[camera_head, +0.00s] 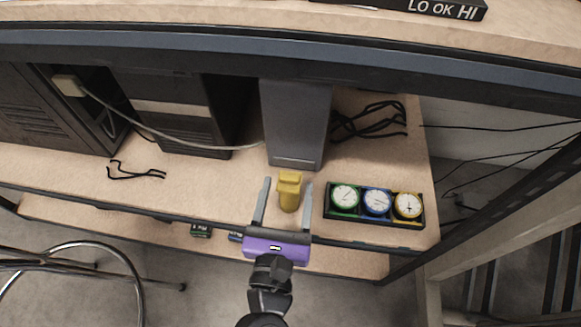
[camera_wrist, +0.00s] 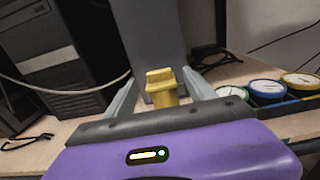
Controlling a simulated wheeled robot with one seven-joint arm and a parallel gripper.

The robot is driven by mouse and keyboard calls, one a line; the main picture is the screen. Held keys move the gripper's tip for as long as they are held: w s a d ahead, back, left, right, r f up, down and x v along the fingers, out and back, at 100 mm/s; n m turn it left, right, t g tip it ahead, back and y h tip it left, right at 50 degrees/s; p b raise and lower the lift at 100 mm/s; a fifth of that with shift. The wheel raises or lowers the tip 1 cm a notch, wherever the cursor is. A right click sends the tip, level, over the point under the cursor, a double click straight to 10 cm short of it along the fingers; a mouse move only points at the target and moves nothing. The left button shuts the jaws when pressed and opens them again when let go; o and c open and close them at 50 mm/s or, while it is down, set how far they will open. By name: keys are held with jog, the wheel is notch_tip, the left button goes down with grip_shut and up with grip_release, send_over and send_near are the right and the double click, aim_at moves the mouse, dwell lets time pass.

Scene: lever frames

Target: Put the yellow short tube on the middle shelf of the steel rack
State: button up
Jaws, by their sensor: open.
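The yellow short tube (camera_head: 289,192) stands upright on a light wooden shelf (camera_head: 226,186), in front of a grey upright case. It also shows in the wrist view (camera_wrist: 161,88), ahead of the purple palm. My gripper (camera_head: 287,183) is open, with one grey finger on each side of the tube. Gaps show between the tube and both fingers in the head view. The tube's lower part is hidden behind my palm in the wrist view. I cannot tell whether this shelf belongs to the steel rack.
A black tray (camera_head: 374,216) with green, blue and yellow dials sits close right of my gripper. A grey case (camera_head: 296,125) stands behind the tube. Black computer towers and cables are to the left. A lower shelf (camera_head: 110,226) lies below, and a dark metal beam crosses above.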

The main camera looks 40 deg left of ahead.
jog(key=p+v, duration=0.1)
jog(key=v, duration=0.5)
jog(key=shift+s, duration=0.1)
jog(key=s+d+f+m+g+h, duration=0.15)
jog(key=d+f+m, duration=0.25)
jog(key=d+m, duration=0.65)
jog(key=s+d+f+m+g+h, duration=0.1)
jog(key=s+d+f+m+h, duration=0.2)
jog(key=d+m, duration=0.75)
jog(key=s+d+r+m+t+h, duration=0.1)
jog(key=s+d+r+m, duration=0.3)
jog(key=d+m, duration=0.4)
jog(key=s+d+r+m+t+h, duration=0.1)
jog(key=s+d+r+m+h, duration=0.3)
jog(key=m, duration=0.9)
jog(key=d, duration=0.3)
jog(key=shift+s+d+r, duration=0.3)
jog(key=shift+d+r, duration=0.05)
jog(key=shift+d, duration=0.05)
